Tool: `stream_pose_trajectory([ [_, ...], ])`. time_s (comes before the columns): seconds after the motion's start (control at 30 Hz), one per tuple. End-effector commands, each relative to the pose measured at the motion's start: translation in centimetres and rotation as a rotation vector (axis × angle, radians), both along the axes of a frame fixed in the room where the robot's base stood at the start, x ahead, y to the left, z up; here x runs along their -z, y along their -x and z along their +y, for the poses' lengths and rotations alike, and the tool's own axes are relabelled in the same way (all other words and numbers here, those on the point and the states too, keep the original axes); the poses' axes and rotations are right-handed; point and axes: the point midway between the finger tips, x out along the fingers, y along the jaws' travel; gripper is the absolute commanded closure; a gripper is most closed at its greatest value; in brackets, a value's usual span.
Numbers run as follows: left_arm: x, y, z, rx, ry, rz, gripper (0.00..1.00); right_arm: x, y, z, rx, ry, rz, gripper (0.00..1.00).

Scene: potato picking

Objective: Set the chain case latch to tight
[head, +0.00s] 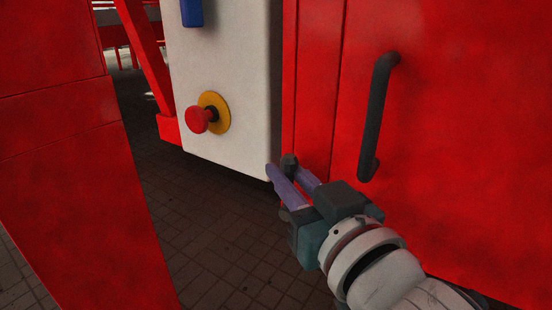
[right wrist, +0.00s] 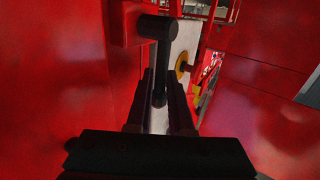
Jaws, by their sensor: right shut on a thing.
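The chain case latch (right wrist: 158,60) is a dark bar in the right wrist view. It hangs down from a thick dark pivot at the edge of a red panel, with its lower end between my fingers. In the head view only a dark rounded end of the latch (head: 289,162) shows, at the lower left edge of the red door. My right gripper (head: 286,178), with purple fingers, is shut on the latch; its dark fingers (right wrist: 161,95) also show in the right wrist view. The latch's marked positions are not visible. My left gripper is out of view.
A black door handle (head: 376,118) sticks out from the red door (head: 470,130), right of my gripper. A white box (head: 238,80) with a red stop button (head: 198,121) on a yellow disc is on the left. A red panel (head: 70,190) stands at far left. Paved floor (head: 215,240) lies below.

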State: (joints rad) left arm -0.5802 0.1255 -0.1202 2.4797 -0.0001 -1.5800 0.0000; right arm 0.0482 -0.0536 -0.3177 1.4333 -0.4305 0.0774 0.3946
Motion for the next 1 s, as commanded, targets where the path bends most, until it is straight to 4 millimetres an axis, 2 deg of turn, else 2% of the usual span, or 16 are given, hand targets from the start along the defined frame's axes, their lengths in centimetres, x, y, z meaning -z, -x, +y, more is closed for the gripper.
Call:
stream_pose_trajectory([
  [0.67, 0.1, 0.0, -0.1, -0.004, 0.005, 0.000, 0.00, -0.5, 0.0, 0.1, -0.003, -0.009, -0.016, 1.00],
  [0.87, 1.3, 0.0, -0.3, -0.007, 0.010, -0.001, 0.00, -0.2, 0.1, -0.1, -0.003, -0.053, -0.049, 1.00],
  [1.0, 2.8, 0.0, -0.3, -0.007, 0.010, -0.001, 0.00, 0.1, 0.4, -0.6, -0.002, -0.119, -0.096, 1.00],
])
